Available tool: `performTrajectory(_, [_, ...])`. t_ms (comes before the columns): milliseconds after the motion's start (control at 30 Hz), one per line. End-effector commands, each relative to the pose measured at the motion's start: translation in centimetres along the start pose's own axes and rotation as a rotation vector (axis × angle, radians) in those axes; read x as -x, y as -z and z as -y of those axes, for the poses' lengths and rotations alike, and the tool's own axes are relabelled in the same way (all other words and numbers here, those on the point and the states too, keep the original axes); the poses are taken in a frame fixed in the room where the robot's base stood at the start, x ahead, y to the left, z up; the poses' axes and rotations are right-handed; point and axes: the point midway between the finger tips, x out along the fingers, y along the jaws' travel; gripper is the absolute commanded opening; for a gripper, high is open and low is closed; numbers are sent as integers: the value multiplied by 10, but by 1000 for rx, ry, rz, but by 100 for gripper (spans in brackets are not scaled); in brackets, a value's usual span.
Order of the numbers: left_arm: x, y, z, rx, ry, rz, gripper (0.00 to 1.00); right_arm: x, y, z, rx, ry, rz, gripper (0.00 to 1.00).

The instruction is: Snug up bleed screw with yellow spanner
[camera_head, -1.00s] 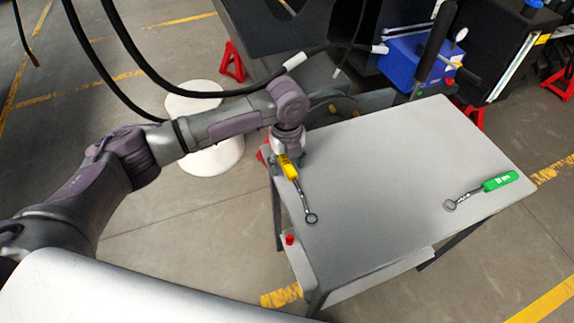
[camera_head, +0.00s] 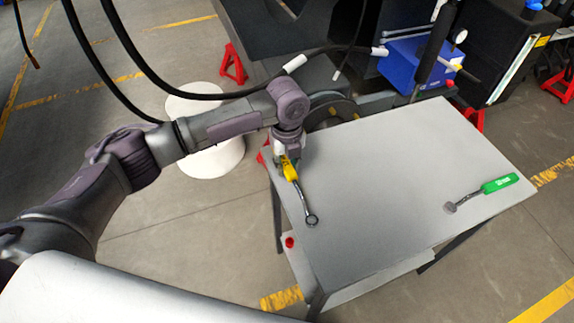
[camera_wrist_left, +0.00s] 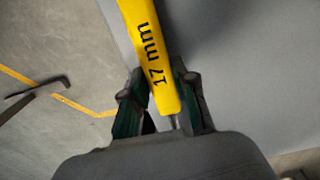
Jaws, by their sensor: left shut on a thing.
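The yellow spanner (camera_head: 291,172) is at the left end of the grey table, its ring end (camera_head: 311,219) pointing toward the front. My left gripper (camera_head: 287,160) is shut on its yellow handle. In the left wrist view the handle (camera_wrist_left: 150,50), marked "17 mm", lies between the two fingers of my left gripper (camera_wrist_left: 166,105). I cannot tell whether the spanner still touches the table. The bleed screw cannot be made out. My right gripper is not in view.
A green-handled spanner (camera_head: 500,183) lies on the right of the grey table (camera_head: 400,180). The tabletop between the spanners is clear. A blue unit (camera_head: 408,62) and black hoses (camera_head: 225,93) are behind, with red stands (camera_head: 234,65) on the floor.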

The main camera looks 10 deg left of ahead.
Motion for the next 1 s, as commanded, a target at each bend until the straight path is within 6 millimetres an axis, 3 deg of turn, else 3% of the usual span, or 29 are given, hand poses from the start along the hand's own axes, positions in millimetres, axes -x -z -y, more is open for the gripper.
performTrajectory(267, [40,0,1,-1,5,3,0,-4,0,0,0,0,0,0])
performTrajectory(500, [71,56,20,-7,5,1,0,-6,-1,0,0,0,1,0])
performTrajectory(700, [93,91,31,-4,4,1,0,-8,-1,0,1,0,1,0])
performTrajectory(1000, [106,110,36,1,1,1,0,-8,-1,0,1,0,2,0])
